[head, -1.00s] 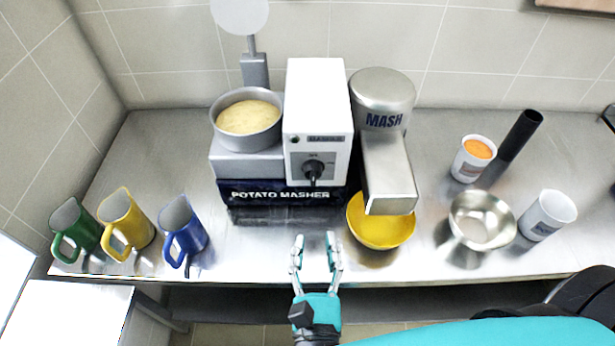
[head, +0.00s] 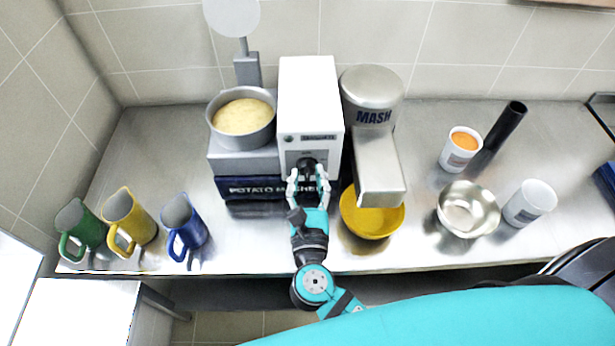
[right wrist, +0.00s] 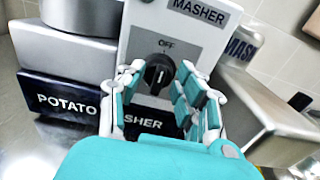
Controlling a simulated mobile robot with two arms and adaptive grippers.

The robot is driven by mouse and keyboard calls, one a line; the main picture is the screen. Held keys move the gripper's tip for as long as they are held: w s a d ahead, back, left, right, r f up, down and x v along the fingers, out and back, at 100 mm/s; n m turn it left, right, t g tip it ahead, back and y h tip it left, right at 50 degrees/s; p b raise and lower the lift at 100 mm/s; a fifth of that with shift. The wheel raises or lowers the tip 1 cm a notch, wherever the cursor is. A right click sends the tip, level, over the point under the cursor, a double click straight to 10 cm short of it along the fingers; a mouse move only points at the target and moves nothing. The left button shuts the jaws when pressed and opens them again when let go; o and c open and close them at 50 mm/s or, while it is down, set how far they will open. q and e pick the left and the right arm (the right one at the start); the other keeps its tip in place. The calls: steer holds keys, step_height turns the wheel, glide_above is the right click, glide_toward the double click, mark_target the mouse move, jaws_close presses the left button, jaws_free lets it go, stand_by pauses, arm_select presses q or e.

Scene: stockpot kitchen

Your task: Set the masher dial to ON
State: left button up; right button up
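The potato masher (head: 312,95) stands at the back of the steel counter, with a white control box and a spout marked MASH (head: 376,150). Its black dial (right wrist: 158,74) is on the front of the box, with OFF printed above it; the pointer looks turned near upright. My right gripper (head: 309,176) is in front of the dial with its fingers open. In the right wrist view the gripper (right wrist: 157,92) has one finger on each side of the dial, and contact cannot be made out. My left gripper is not in view.
A yellow bowl (head: 372,222) sits under the spout, close to the right of my gripper. A pot of mash (head: 242,117) is on the left. Green (head: 80,228), yellow (head: 130,220) and blue (head: 184,226) mugs stand at left. A metal bowl (head: 468,209) and white cups (head: 530,203) stand at right.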

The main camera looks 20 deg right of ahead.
steer(key=shift+c, duration=0.2)
jaws_close()
